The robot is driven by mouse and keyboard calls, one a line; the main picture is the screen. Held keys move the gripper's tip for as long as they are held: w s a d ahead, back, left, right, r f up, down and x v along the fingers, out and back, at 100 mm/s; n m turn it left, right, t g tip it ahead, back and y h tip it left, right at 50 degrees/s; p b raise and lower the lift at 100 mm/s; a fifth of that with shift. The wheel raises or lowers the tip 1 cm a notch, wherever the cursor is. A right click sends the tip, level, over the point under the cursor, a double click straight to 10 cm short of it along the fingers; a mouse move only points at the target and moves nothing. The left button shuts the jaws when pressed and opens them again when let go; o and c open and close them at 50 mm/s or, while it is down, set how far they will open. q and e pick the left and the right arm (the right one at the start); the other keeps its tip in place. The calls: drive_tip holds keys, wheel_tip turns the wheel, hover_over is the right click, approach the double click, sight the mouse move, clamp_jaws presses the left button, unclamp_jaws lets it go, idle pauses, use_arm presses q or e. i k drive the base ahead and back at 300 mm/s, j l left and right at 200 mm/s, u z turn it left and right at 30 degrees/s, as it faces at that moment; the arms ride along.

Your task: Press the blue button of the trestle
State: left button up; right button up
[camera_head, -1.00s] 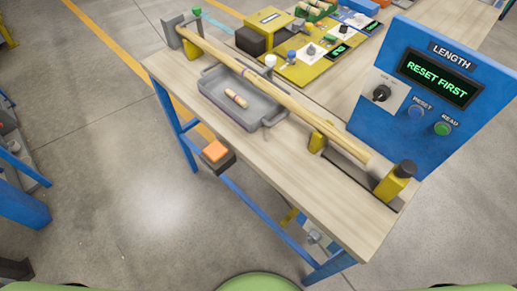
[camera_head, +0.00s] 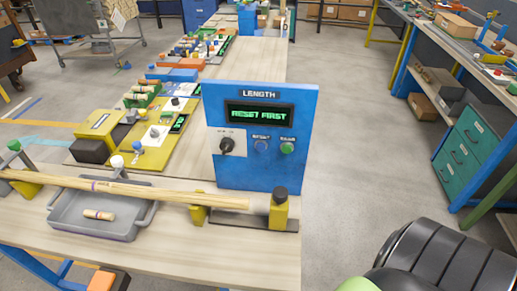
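A blue upright panel (camera_head: 260,178) headed LENGTH stands on the wooden bench, and its display (camera_head: 258,114) reads RESET FIRST in green. Below the display are a black knob (camera_head: 227,146), a blue button (camera_head: 261,146) and a green button (camera_head: 287,148). The blue button sits between the other two; its label is blurred. A long wooden rod (camera_head: 150,190) lies in front of the panel across yellow supports (camera_head: 197,214). Its right end is by a yellow end block (camera_head: 279,213) with a black cap. Neither gripper is in view, and nothing touches the blue button.
A grey tray (camera_head: 75,222) with a short wooden piece (camera_head: 99,215) sits under the rod. A yellow board (camera_head: 155,150) with controls is behind left. Open floor (camera_head: 350,150) lies right of the bench, before teal drawers (camera_head: 464,150).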

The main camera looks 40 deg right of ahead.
sight(261, 146)
drive_tip(key=k+z, duration=0.15)
drive_tip(key=z, duration=0.25)
drive_tip(key=k+l+z, duration=0.1)
drive_tip(key=z, duration=0.25)
drive_tip(key=k+l+z, duration=0.15)
drive_tip(key=z, duration=0.25)
